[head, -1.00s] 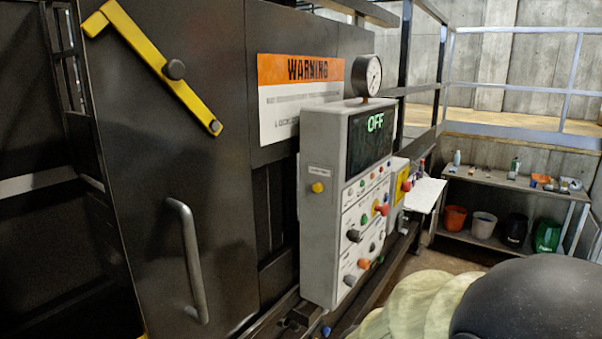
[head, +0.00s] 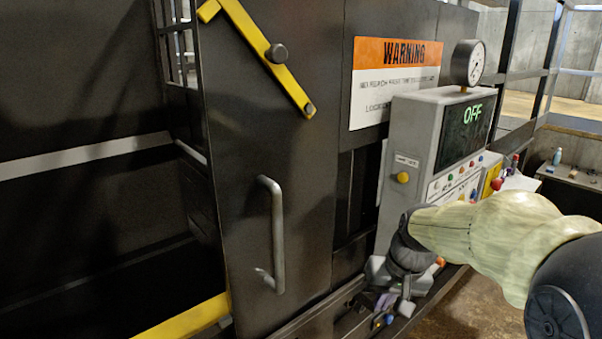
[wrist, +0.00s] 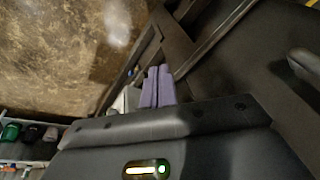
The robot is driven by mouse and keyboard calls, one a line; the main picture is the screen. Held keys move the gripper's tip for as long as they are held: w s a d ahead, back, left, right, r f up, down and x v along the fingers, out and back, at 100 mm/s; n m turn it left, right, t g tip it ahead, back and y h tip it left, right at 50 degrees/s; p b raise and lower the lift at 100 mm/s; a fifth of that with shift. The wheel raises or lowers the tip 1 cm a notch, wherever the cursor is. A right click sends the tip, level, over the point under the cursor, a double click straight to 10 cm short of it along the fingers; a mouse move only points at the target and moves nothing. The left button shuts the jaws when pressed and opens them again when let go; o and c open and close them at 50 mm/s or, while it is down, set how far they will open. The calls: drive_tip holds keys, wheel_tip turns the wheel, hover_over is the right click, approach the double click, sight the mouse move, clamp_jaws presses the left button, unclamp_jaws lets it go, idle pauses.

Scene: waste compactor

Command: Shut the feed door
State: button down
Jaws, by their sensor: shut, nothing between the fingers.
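The feed door (head: 235,190) is a tall dark metal panel with a grey vertical handle (head: 277,235) and a yellow latch bar (head: 262,50) slanting across its top. To its left is a dark, open-looking recess (head: 90,220). My gripper (head: 383,310), with purple fingers, is low and to the right of the handle, in front of the control box's base. It is shut and empty, apart from the door. The fingers also show in the wrist view (wrist: 157,87). A grey rounded bar (wrist: 304,62) at that view's right edge may be the handle.
The grey control box (head: 410,150), its screen reading OFF, stands right of the door under a gauge (head: 468,62). A warning sign (head: 392,80) is behind it. A yellow rail (head: 185,322) runs low at left. A shelf (head: 570,178) stands far right.

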drive_tip(key=w+a+r+n+y+p, duration=0.1)
drive_tip(key=a+r+n+y, duration=0.1)
drive_tip(key=r, duration=0.8)
drive_tip(key=w+a+r+n+y+p, duration=0.1)
drive_tip(key=a+r+n+y, duration=0.1)
drive_tip(key=r, duration=0.8)
drive_tip(key=w+a+r+n+g+y+p, duration=0.1)
drive_tip(key=w+a+r+n, duration=0.1)
drive_tip(key=r, duration=0.9)
drive_tip(key=shift+a+y+p, duration=0.3)
drive_tip(key=shift+a+y, duration=0.1)
drive_tip(key=shift+a, duration=0.35)
drive_tip(key=shift+w, duration=0.1)
drive_tip(key=shift+f, duration=0.1)
drive_tip(key=s+a+f+p, duration=0.1)
drive_tip(key=a+f+p, duration=0.2)
drive_tip(key=a+f, duration=0.4)
drive_tip(key=shift+s+a+f, duration=0.2)
drive_tip(key=shift+a+f, duration=0.2)
drive_tip(key=shift+a, duration=1)
